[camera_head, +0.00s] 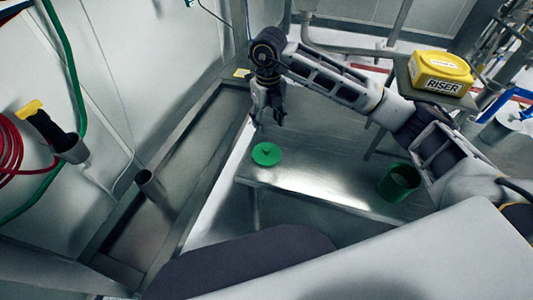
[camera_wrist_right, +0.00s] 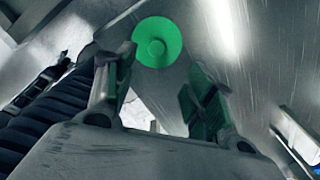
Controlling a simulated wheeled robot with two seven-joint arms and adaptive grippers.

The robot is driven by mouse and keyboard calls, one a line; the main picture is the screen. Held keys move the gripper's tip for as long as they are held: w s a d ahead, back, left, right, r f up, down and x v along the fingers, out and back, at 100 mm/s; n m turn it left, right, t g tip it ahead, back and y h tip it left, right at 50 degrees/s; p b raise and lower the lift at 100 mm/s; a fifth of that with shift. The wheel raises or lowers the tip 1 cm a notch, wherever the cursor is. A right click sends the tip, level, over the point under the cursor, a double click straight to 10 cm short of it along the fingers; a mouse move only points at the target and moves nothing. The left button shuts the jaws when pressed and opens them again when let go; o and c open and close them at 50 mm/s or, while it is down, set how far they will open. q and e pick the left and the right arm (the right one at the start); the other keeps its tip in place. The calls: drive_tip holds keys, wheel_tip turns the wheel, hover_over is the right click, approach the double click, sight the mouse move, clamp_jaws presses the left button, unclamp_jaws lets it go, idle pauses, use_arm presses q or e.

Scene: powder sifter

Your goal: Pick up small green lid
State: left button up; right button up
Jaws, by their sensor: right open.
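The small green lid (camera_head: 266,154) lies flat near the left corner of the metal table (camera_head: 310,178). It is a round disc with a small knob in its middle. In the right wrist view the lid (camera_wrist_right: 157,42) shows beyond the fingertips, nearly centred between them. My right gripper (camera_head: 268,120) hangs above and just behind the lid, apart from it. Its two fingers (camera_wrist_right: 158,88) are spread with green pads and nothing between them. My left gripper is in neither view.
A green open container (camera_head: 398,183) stands on the table's right part, close to my right arm. A yellow RISER tub (camera_head: 441,73) sits on a stand behind. A metal trough (camera_head: 180,190) runs along the left wall. The table between lid and container is clear.

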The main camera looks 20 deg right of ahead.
hover_over(267, 147)
drive_tip(key=shift+d+f+p, duration=0.15)
drive_tip(key=shift+f+p, duration=0.3)
drive_tip(key=shift+f, duration=3.4)
drive_tip(key=shift+s+a+f+p, duration=0.15)
drive_tip(key=shift+f+p, duration=0.15)
drive_tip(key=shift+f, duration=0.6)
drive_tip(key=shift+a+f+p, duration=0.15)
drive_tip(key=shift+f+p, duration=0.15)
drive_tip(key=shift+f, duration=1.4)
clamp_jaws()
drive_tip(key=shift+r+b, duration=0.7)
drive_tip(key=shift+r, duration=4.3)
